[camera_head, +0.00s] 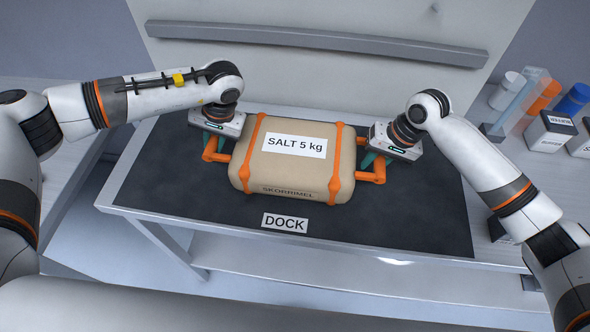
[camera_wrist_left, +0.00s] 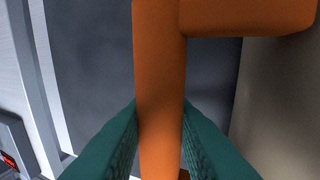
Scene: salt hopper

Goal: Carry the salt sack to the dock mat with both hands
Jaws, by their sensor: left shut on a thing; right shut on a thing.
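The salt sack (camera_head: 290,175) is a tan block with orange straps and a white "SALT 5 kg" label. It is over the dark dock mat (camera_head: 400,225), within its edges, and appears to rest on it. My left gripper (camera_head: 217,147) is shut on the orange handle at the sack's left side; the left wrist view shows this handle (camera_wrist_left: 160,70) between the green fingers (camera_wrist_left: 160,140). My right gripper (camera_head: 372,160) is shut on the orange handle at the right side. The sack's underside is hidden.
The mat lies on a grey table (camera_head: 300,245) and has a white "DOCK" label (camera_head: 284,223) at its front. A grey rail (camera_head: 320,40) runs along the panel behind. Boxes (camera_head: 550,130), a blue-capped container (camera_head: 573,98) and an orange item stand at the right. Mat space is free around the sack.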

